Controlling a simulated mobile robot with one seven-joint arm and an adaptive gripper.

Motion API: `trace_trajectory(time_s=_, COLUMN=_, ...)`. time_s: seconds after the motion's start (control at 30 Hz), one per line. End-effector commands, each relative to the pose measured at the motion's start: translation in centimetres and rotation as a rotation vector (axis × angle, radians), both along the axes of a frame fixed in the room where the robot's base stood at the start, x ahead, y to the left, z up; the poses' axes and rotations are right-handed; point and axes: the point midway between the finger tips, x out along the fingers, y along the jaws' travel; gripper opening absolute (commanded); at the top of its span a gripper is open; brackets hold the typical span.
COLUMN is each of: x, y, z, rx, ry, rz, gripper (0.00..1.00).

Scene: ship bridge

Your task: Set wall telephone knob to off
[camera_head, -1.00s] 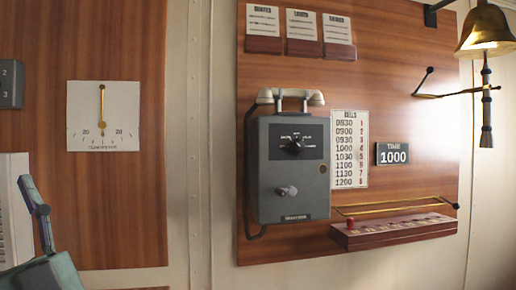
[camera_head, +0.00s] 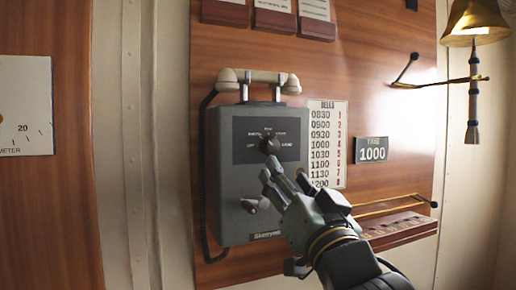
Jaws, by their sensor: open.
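The wall telephone (camera_head: 228,170) is a grey box on a wood panel, with a cream handset (camera_head: 258,80) lying on top. Its black knob (camera_head: 269,143) sits on a dark label plate (camera_head: 250,142) with small lettering around it. The lettering is too small to read surely, so I cannot tell which setting the knob points to. A grey crank handle (camera_head: 255,205) is lower on the box. My gripper (camera_head: 272,180) is open and empty, its fingertips just below the knob in the picture. I cannot tell whether they touch the telephone.
A bells timetable (camera_head: 327,143) and a time plate (camera_head: 371,150) reading 1000 are right of the telephone. A shallow wooden rack (camera_head: 400,228) with a brass rail is at lower right. A brass bell (camera_head: 476,22) hangs at upper right. A black cord runs down the telephone's left side.

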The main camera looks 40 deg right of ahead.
Motion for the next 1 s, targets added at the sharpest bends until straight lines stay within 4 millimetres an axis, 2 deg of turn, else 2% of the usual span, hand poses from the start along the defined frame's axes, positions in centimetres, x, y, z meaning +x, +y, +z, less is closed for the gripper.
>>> trace_trajectory(time_s=0.07, x=-0.6, y=-0.7, z=0.0, rx=0.010, ry=0.008, rz=-0.016, gripper=0.48)
trace_trajectory(time_s=0.17, x=-0.1, y=-1.0, z=0.4, rx=0.013, ry=0.010, rz=-0.019, gripper=0.48)
trace_trajectory(time_s=0.53, x=5.7, y=-3.2, z=3.0, rx=0.011, ry=0.010, rz=-0.017, gripper=0.48)
trace_trajectory(time_s=0.7, x=7.7, y=-4.0, z=3.7, rx=0.010, ry=0.009, rz=-0.018, gripper=0.48)
trace_trajectory(time_s=1.0, x=8.7, y=-4.4, z=3.8, rx=0.009, ry=0.007, rz=-0.018, gripper=0.48)
